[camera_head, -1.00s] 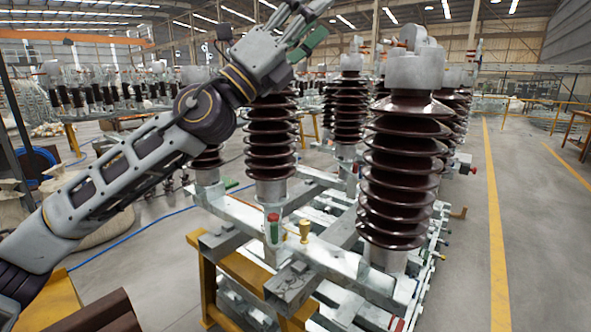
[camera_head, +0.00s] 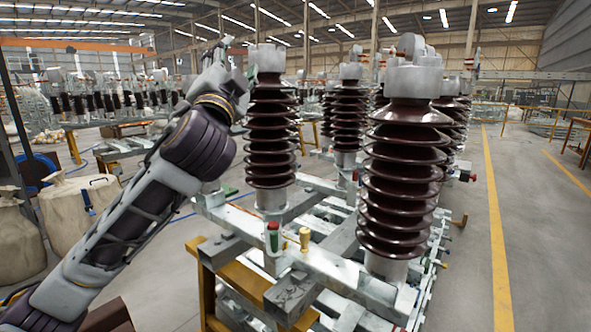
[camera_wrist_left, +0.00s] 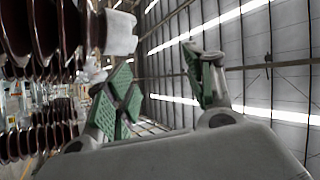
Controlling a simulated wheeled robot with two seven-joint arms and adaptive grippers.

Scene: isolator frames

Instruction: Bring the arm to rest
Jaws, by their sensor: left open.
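My left arm (camera_head: 140,210) comes in from the lower left of the head view and slopes up to the right. Its left gripper (camera_head: 236,62) points upward, seen partly from behind the wrist, just left of the top of a brown ribbed insulator (camera_head: 272,135). In the left wrist view the gripper (camera_wrist_left: 163,85) is open, its green-padded fingers well apart with nothing between them. Whether it touches the insulator cannot be told from the head view. My right gripper is not in view.
A larger brown insulator (camera_head: 402,185) stands on the grey steel frame (camera_head: 340,262), carried by yellow supports (camera_head: 245,285). A red-topped green part (camera_head: 273,238) and a brass fitting (camera_head: 305,239) sit on the frame. Beige sacks (camera_head: 80,205) stand at left.

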